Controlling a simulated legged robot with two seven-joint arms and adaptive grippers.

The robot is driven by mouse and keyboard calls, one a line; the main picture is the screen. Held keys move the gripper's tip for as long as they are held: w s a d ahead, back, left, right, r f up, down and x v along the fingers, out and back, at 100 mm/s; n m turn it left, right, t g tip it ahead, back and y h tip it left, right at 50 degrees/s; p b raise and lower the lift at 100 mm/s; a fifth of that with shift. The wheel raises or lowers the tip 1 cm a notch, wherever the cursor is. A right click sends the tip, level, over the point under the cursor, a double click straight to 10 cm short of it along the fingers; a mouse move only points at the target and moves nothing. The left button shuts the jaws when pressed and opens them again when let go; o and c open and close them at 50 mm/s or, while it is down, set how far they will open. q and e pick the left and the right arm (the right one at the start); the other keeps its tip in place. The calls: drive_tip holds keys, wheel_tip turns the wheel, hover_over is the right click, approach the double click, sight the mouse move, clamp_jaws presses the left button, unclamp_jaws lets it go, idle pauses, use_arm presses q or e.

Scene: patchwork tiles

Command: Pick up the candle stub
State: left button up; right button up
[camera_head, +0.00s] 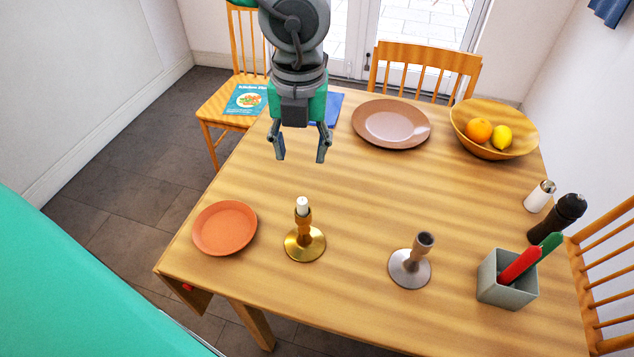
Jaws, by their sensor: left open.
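The candle stub (302,205) is short and white. It stands upright in the top of a candlestick with a wooden stem and a brass base (304,245), on the near left part of the table. My left gripper (300,158) is open and empty, its fingers pointing down. In the picture it appears above the candle stub, apart from it. My right gripper is not in view.
An orange plate (225,228) lies left of the candlestick. A second candlestick (410,268), grey-based and empty, stands to its right. A grey box (507,280) holds red and green items. A pinkish plate (391,124) and fruit bowl (495,145) are farther back.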

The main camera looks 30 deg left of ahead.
sight(301, 200)
use_arm(q)
drive_tip(key=shift+n, duration=0.5)
drive_tip(key=f, duration=0.2)
drive_tip(key=f+b, duration=0.1)
drive_tip(key=f, duration=0.1)
drive_tip(key=d+f, duration=0.1)
drive_tip(key=f, duration=0.2)
drive_tip(key=shift+s+b, duration=0.1)
drive_tip(key=shift+b, duration=0.3)
drive_tip(key=shift+s+a+f, duration=0.15)
drive_tip(key=shift+a+f, duration=0.05)
drive_tip(key=shift+f, duration=0.7)
drive_tip(key=f, duration=0.1)
drive_tip(key=f+b, duration=0.1)
drive_tip(key=f, duration=0.1)
drive_tip(key=shift+s+a+f, duration=0.2)
drive_tip(key=shift+s+f, duration=0.05)
drive_tip(key=shift+f, duration=0.1)
drive_tip(key=shift+w+d+f, duration=0.1)
drive_tip(key=shift+f, duration=0.3)
clamp_jaws()
drive_tip(key=shift+r, duration=0.1)
